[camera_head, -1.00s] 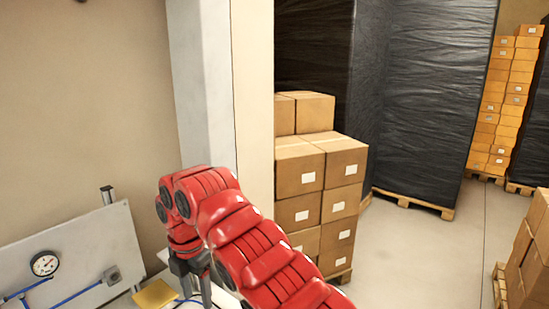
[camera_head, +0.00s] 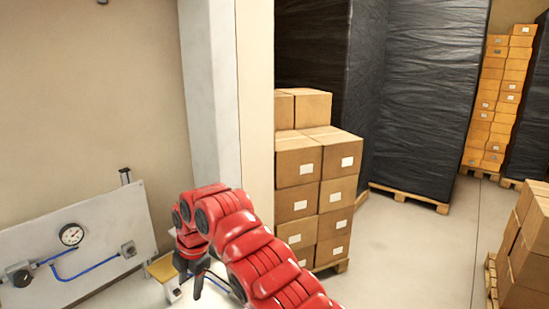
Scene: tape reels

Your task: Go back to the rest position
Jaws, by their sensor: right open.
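My right arm, red and segmented, reaches in from the bottom right. Its dark right gripper (camera_head: 191,284) hangs pointing down at the lower middle left, over a white surface. The fingers stand apart and I see nothing between them. My left gripper is out of view. No tape reel shows in this view.
A grey panel (camera_head: 100,222) with a gauge (camera_head: 71,234) and blue tubes stands at the lower left. Stacked cartons (camera_head: 335,200) stand behind my arm, and wrapped pallets (camera_head: 430,100) farther back. Grey floor (camera_head: 420,260) is open at right.

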